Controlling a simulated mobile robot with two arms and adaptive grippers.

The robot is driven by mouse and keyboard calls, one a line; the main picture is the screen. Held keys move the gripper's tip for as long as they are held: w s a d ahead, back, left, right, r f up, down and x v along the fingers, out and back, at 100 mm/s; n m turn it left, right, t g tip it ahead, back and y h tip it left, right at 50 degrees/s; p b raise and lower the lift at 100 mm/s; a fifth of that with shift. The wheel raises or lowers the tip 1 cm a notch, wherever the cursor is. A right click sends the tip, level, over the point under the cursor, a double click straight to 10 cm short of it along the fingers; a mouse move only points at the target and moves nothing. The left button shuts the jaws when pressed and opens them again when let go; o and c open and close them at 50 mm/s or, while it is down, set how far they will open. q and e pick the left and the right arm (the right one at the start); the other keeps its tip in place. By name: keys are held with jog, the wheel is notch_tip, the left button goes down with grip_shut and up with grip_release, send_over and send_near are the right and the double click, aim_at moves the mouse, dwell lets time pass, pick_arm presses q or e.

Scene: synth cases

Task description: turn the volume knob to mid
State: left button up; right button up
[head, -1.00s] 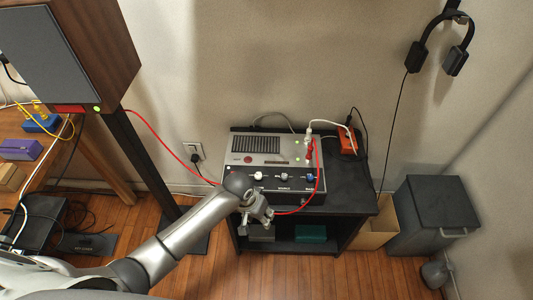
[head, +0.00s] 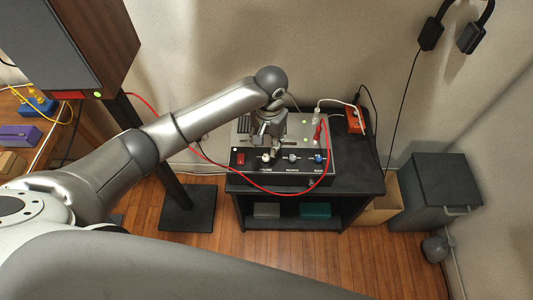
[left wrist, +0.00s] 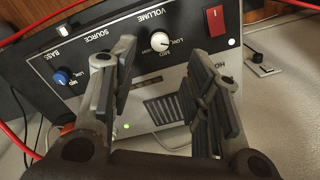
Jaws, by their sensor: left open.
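The amplifier (head: 328,174) stands on a black shelf unit, its dark control face towards me. The white volume knob (head: 266,157) is on the left of that face, right of the red switch (head: 240,159). My left gripper (head: 268,142) points down over the amplifier, close to the volume knob. In the left wrist view the face appears upside down. There the volume knob (left wrist: 159,41) shows between and beyond the open fingers of my left gripper (left wrist: 160,65), untouched as far as I see. LOW and MID are printed near it; its exact setting is unclear. My right gripper is out of view.
A red cable (head: 275,194) loops across the amplifier's front. The blue bass knob (head: 318,158) sits at the right of the face. The black shelf unit (head: 352,186) has free top at its right. A speaker (head: 75,40) stands left and a grey bin (head: 435,185) right.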

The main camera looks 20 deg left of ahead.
aim_at(266, 157)
pick_arm(q)
notch_tip(266, 157, down, 8)
jog(key=shift+a+f, duration=0.1)
jog(key=shift+c, duration=0.2)
grip_shut()
